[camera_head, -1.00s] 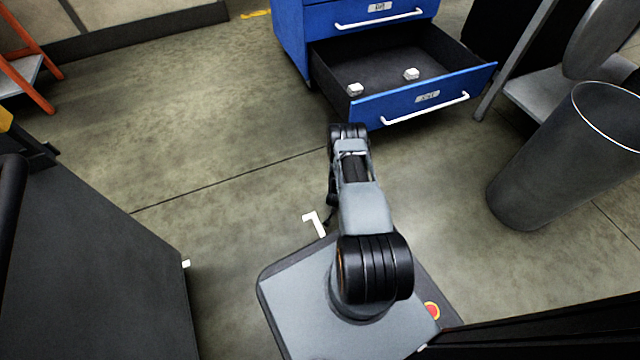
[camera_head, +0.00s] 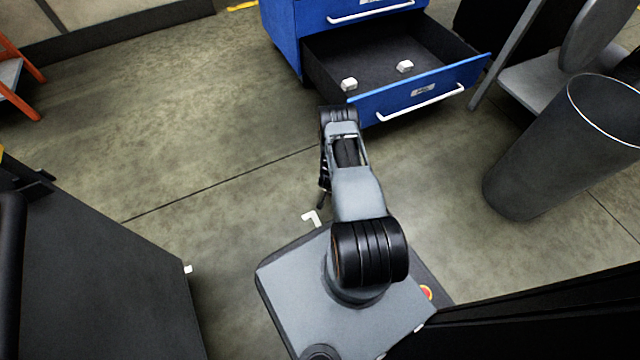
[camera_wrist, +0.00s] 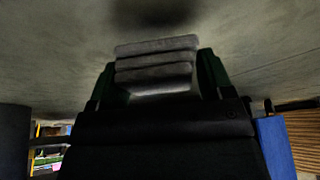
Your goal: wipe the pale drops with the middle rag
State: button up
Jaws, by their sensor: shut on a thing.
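My gripper (camera_wrist: 158,80) shows in the wrist view with its two dark green fingers shut on a grey folded rag (camera_wrist: 156,62). The rag is a stack of flat layers gripped from both sides, with concrete floor behind it. I cannot tell from these frames which of the rags it is. In the head view my arm hides most of the gripper and the rag. No pale drops can be made out in either view, and no other rag shows.
A blue drawer cabinet (camera_head: 284,42) stands ahead with its lower drawer (camera_head: 420,92) pulled out, two small white blocks inside. A grey bin (camera_head: 530,160) stands at right. A dark cabinet (camera_head: 90,270) is at left. Bare floor lies between them.

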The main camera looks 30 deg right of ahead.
jog(key=shift+r+p, duration=1.35)
jog(key=shift+r, duration=0.9)
